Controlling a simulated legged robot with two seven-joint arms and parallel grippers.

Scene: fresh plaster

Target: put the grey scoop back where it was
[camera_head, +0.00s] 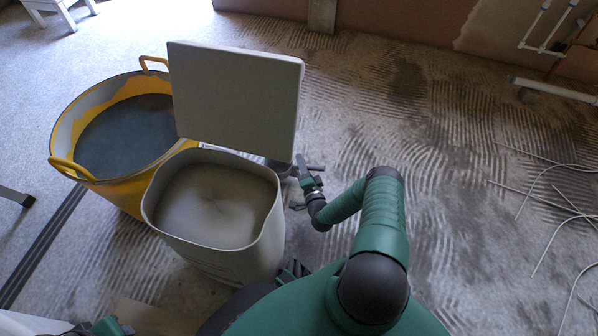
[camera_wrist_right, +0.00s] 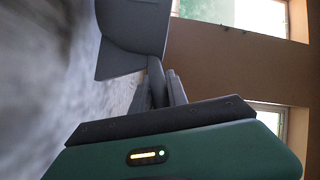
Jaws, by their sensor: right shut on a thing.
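The grey scoop (camera_wrist_right: 135,35) fills the upper part of the right wrist view, its handle end between my right gripper's fingers (camera_wrist_right: 160,92). In the head view my right gripper (camera_head: 303,172) is shut on it, just right of the pale bin (camera_head: 225,262). Only a small grey part of the scoop (camera_head: 283,168) shows there, beside the bin's far right rim. The bin is open and holds a pale beige material with a shallow dip in the middle. A green and black part at the lower left edge may belong to my left gripper; its fingers cannot be made out.
A pale lid panel (camera_head: 236,95) stands upright behind the bin. A yellow tub (camera_head: 103,192) with dark grey contents stands to the left. Thin pale cables (camera_head: 548,235) lie on the streaked floor at right. The floor right of my arm is otherwise open.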

